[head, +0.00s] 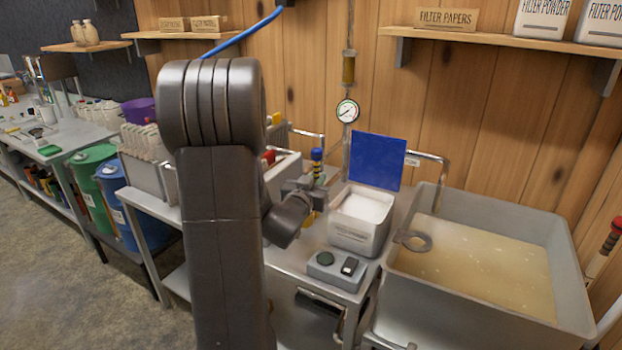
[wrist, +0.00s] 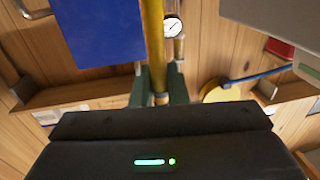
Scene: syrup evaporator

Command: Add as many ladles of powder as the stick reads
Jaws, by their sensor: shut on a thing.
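My gripper (head: 303,187) is at the left of the open powder bin (head: 350,238), partly hidden by my arm. In the wrist view its fingers (wrist: 158,88) are shut on a yellow handle (wrist: 154,45). A small yellow part (head: 308,219) shows just below the gripper in the head view; I cannot tell whether it is a ladle's bowl. White powder (head: 364,206) lies in the bin, and its blue lid (head: 377,160) stands raised behind. A stick with a red top (head: 612,236) leans at the right edge; its reading is too small to tell.
A large grey vat (head: 570,262) of cloudy tan liquid (head: 480,265) stands right of the bin, with a grey ring (head: 412,240) at its left rim. A small button box (head: 337,268) sits before the bin. A gauge (head: 347,110) is on the pipe behind.

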